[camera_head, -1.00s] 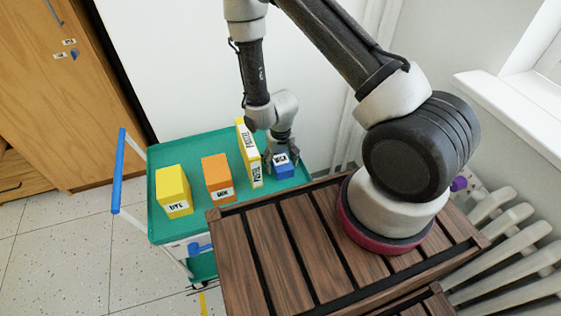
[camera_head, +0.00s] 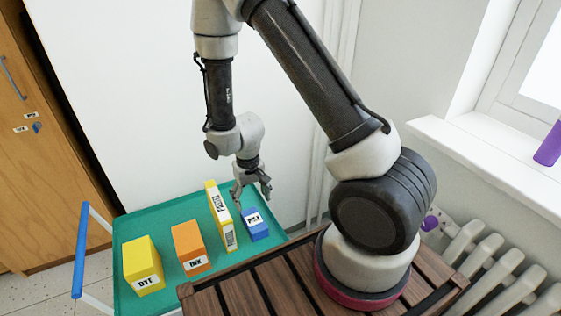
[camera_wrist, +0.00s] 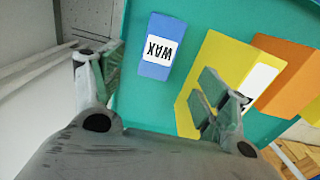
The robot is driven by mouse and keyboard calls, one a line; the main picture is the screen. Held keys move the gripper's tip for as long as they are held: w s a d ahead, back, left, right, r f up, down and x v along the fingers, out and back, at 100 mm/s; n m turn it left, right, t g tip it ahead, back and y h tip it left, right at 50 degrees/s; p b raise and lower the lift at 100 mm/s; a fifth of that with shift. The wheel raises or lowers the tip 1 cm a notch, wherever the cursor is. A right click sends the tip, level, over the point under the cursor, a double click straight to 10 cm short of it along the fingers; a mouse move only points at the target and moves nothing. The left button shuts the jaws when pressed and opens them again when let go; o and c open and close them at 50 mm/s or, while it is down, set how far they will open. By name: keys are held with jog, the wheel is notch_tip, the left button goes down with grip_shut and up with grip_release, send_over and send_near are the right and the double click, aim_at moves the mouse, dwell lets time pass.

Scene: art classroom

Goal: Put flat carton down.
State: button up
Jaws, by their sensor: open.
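A small blue box labelled WAX (camera_head: 257,229) sits on the teal top of the cart (camera_head: 143,226), at its right side. A thin yellow carton (camera_head: 221,222) with a white label stands upright just left of it. My gripper (camera_head: 252,194) is open and empty above the blue box, with its fingers spread. In the wrist view the blue box (camera_wrist: 155,50) lies ahead, between the lines of the two fingers. The right finger overlaps the thin yellow carton (camera_wrist: 213,75) in that view; I cannot tell whether they touch.
An orange box labelled INK (camera_head: 189,245) and a yellow box labelled DYE (camera_head: 142,262) stand farther left on the cart. A blue cart handle (camera_head: 80,250) rises at the left. A wooden slatted surface (camera_head: 245,297) is in front, a radiator (camera_head: 490,265) to the right.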

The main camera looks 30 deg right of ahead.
jog(key=d+r+t, duration=0.1)
jog(key=d+r, duration=0.3)
jog(key=r, duration=0.7)
jog(key=d+r+t, duration=0.1)
jog(key=d+r, duration=0.2)
jog(key=r, duration=0.8)
jog(key=s+d+r+t, duration=0.1)
jog(key=s+d+r, duration=0.3)
jog(key=s+r, duration=0.3)
jog(key=s+d+r+t, duration=0.1)
jog(key=s+d+r, duration=0.3)
jog(key=s+r, duration=0.4)
jog(key=s, duration=0.2)
jog(key=shift+s+r, duration=0.25)
jog(key=shift+s, duration=0.05)
